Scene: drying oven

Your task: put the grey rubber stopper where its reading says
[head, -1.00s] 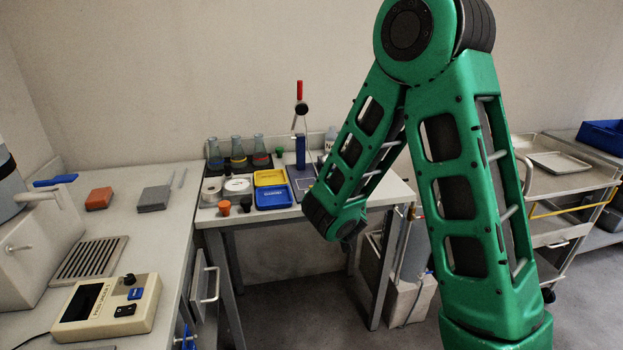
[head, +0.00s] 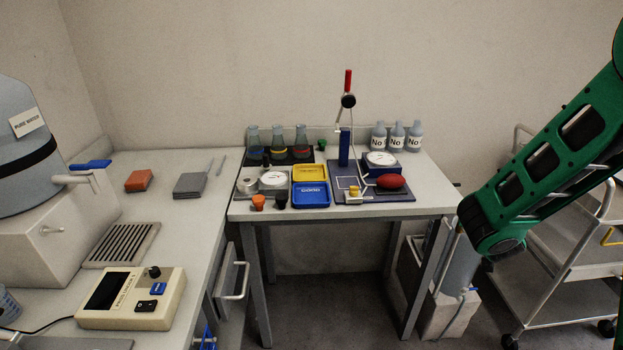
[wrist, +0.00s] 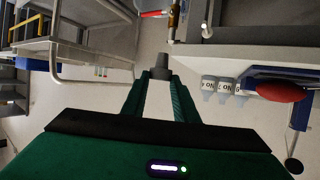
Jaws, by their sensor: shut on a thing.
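In the wrist view my gripper (wrist: 155,82) is shut on a small dark grey tapered piece, the grey stopper (wrist: 152,66), held at the fingertips above the floor. In the head view my arm hangs at the right, its wrist end right of the table; fingers and stopper are hidden there. On the table stand a yellow tray (head: 310,173) and a blue tray (head: 310,208) with a white label that I cannot read surely. Right of them a blue board (head: 345,196) carries a dial gauge (head: 381,158), a red bulb (head: 391,181) and a blue post (head: 344,148) with a red-tipped lever.
Orange (head: 258,202) and black (head: 281,199) stoppers stand at the table's front left. Flasks (head: 277,148) and labelled bottles (head: 397,138) line the back. A bench with a beige meter (head: 130,298) is left. A wheeled cart (head: 570,290) is right, behind my arm.

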